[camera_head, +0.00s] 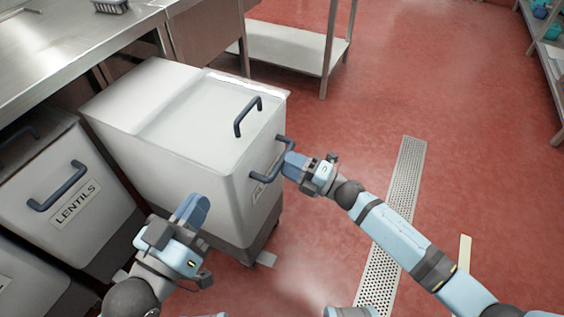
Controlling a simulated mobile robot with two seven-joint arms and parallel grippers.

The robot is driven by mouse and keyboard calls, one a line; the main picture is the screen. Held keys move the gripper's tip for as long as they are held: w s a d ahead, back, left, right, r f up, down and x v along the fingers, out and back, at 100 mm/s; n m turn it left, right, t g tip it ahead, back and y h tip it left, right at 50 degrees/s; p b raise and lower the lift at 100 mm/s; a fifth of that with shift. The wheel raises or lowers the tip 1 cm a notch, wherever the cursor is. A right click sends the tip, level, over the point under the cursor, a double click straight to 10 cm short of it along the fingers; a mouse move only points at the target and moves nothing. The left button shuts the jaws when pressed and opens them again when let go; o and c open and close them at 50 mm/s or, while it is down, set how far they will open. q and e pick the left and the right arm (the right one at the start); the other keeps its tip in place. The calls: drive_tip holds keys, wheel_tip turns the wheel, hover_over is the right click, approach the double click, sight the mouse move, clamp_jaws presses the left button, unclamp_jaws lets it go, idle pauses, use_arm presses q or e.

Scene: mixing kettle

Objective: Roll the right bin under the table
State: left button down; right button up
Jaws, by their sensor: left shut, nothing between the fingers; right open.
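The right bin (190,130) is a white wheeled bin with a dark base. It stands mostly out from under the steel table (60,50), angled toward the lower right. It has a dark handle on its lid (247,116) and another dark handle on its front (262,179). My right gripper (290,164) is open at the front handle; I cannot tell whether it touches it. A label on the front is partly hidden. My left gripper (192,209) is shut and empty, in front of the bin's lower left side as seen from above.
A bin labelled LENTILS (66,190) stands to the left, partly under the table. A low steel shelf (290,46) is behind the right bin. Shelving (545,50) stands at the far right.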

drive_tip(key=shift+x, duration=1.4)
drive_tip(key=shift+c, duration=0.3)
clamp_jaws()
